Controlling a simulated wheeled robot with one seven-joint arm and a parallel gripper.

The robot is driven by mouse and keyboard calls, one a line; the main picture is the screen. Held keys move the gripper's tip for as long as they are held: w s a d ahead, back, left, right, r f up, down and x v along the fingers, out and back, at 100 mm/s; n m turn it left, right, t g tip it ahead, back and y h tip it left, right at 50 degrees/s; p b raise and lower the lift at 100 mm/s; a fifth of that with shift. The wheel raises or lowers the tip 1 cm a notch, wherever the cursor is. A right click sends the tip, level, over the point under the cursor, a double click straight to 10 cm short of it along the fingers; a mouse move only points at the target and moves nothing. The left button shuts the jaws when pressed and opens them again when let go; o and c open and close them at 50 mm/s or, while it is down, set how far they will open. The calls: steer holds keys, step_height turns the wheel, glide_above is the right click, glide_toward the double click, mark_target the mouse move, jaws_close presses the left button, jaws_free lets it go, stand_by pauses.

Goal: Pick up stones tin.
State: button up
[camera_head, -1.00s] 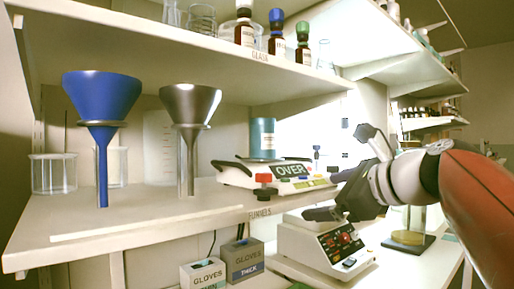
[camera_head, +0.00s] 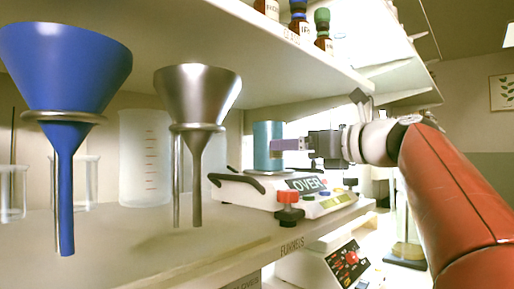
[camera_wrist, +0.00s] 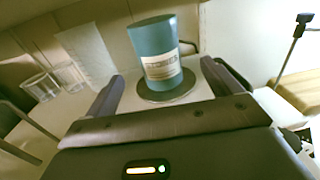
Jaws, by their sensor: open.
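The stones tin (camera_head: 268,147) is a teal cylinder standing upright on the round pan of a scale that reads OVER. In the wrist view the tin (camera_wrist: 155,45) shows a pale label, with its lettering blurred. My gripper (camera_head: 290,145) is at the tin's right side in the head view, roughly level with its middle. In the wrist view my open gripper (camera_wrist: 163,72) points at the tin, one finger toward each side. The tin stands between or just beyond the fingertips; contact cannot be told.
The scale (camera_head: 315,206) has a red knob at its front. A steel funnel (camera_head: 197,95) and a blue funnel (camera_head: 64,70) stand left on the shelf, with a beaker (camera_head: 145,158) behind. The upper shelf (camera_head: 290,49) with bottles hangs above. A second device (camera_head: 325,268) sits below.

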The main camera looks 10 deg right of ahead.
steer(key=x, duration=0.7)
steer(key=shift+a+r, duration=0.15)
steer(key=shift+r, duration=0.15)
